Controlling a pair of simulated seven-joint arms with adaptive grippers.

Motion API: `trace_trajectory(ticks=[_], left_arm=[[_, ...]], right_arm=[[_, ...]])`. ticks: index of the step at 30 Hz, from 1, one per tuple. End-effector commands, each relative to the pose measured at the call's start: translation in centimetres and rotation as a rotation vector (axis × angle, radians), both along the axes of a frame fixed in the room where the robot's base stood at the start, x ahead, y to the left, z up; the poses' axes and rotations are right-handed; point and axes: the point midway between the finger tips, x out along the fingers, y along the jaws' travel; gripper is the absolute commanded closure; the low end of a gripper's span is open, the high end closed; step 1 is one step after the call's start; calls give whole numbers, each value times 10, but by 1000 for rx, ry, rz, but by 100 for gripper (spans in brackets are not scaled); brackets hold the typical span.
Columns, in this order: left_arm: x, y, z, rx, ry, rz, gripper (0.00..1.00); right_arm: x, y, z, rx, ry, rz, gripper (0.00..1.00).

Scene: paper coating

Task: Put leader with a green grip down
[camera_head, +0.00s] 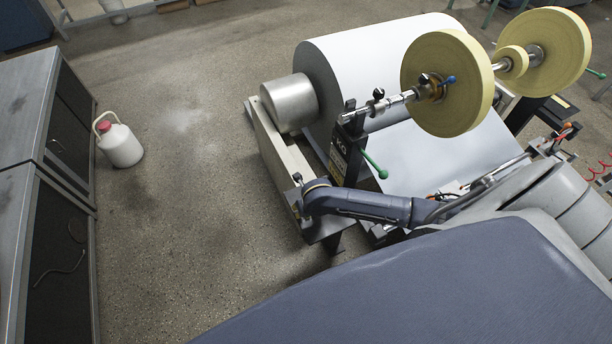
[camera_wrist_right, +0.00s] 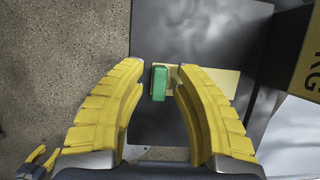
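In the right wrist view a small green grip (camera_wrist_right: 158,83) shows between the two yellow fingers of my right gripper (camera_wrist_right: 159,69). The fingers are spread, with gaps on both sides of the grip, so the gripper is open and not holding it. Behind the grip is a dark panel with a yellow plate (camera_wrist_right: 222,80). In the head view a lever with a green grip (camera_head: 374,163) sticks out from the dark stand under the roller shaft. Its grip points down and to the right. I cannot make out my right gripper in the head view. My left gripper is not in view.
A large white paper roll (camera_head: 365,65) and yellow discs (camera_head: 447,82) on a shaft stand around the lever. Another green-tipped lever (camera_head: 597,73) is at the far right. A white jug (camera_head: 121,146) stands by dark cabinets. The floor between is clear.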

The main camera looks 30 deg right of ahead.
Motion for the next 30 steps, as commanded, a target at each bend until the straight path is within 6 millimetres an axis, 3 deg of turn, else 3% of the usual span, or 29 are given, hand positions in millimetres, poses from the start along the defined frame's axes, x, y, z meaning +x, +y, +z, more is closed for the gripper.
trace_trajectory(ticks=[13,30], left_arm=[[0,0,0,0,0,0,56],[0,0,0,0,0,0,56]], right_arm=[[-4,0,11,-1,-2,2,66],[-37,5,93,0,-2,2,66]])
